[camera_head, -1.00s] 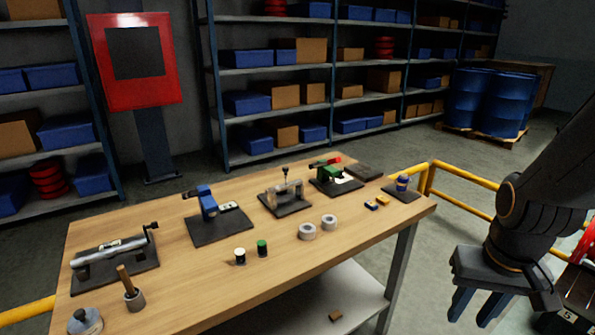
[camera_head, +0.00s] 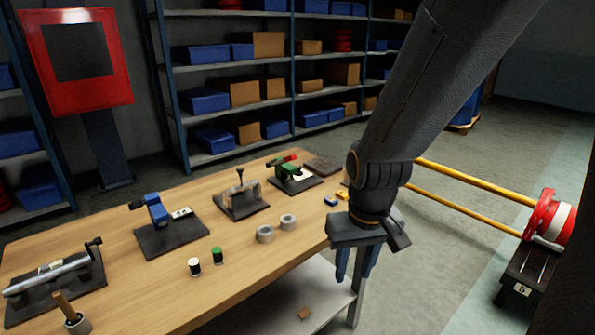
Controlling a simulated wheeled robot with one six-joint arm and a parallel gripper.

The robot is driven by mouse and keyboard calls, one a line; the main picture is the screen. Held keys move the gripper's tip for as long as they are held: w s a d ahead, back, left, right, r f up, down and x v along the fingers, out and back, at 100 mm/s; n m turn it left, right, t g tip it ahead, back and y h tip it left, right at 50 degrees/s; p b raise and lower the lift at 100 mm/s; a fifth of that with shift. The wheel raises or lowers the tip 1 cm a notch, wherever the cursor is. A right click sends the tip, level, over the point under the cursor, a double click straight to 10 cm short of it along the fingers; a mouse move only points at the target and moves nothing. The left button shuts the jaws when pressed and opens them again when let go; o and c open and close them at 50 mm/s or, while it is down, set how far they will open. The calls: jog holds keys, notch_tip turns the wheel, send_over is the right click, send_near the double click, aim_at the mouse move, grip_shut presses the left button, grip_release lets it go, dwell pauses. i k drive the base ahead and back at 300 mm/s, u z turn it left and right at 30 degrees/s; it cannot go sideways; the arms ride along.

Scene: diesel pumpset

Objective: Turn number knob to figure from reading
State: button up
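My gripper (camera_head: 355,270) hangs fingers down in front of the workbench's right end. Its two fingers show apart with nothing between them. No number knob can be made out for certain, and no reading is legible. On the wooden workbench (camera_head: 130,285) stand a blue device (camera_head: 157,209), a grey fixture with an upright lever (camera_head: 241,197), a green device with a red part (camera_head: 291,172) and a long metal cylinder on a dark base (camera_head: 52,273). My arm hides the bench's right corner.
A red-framed dark panel (camera_head: 77,62) stands at the back left before shelves (camera_head: 230,72). Yellow rails (camera_head: 470,190) run behind my arm. At the right, a red and white round thing (camera_head: 550,222) sits by a dark stand marked 6 (camera_head: 522,288). Floor between is clear.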

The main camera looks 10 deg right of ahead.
aim_at(299, 172)
jog(key=u, duration=0.2)
jog(key=i, duration=1.1)
jog(key=u, duration=0.05)
